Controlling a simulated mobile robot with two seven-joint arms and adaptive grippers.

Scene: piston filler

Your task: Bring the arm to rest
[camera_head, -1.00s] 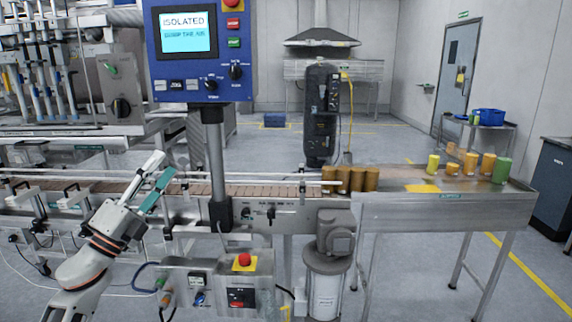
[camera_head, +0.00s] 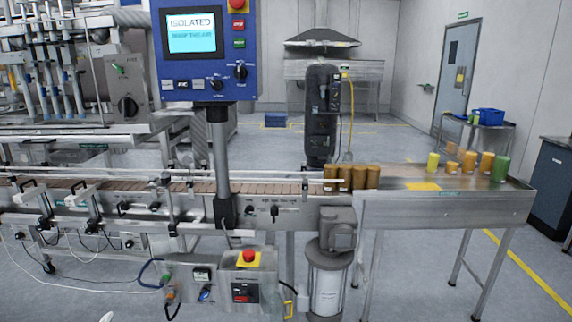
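Neither of my grippers shows in the head view. A small pale piece at the bottom left edge may be part of my arm, but too little of it shows to tell. The piston filler (camera_head: 130,75) stands at the left behind the conveyor (camera_head: 270,189). The blue control panel (camera_head: 240,70) on its post has a lit screen (camera_head: 191,33) reading "ISOLATED".
Several amber jars (camera_head: 344,177) stand in a row at the conveyor's right end. The steel outfeed table (camera_head: 450,207) carries several yellow, orange and green containers at its far right. A red emergency stop (camera_head: 249,256) tops the low front box.

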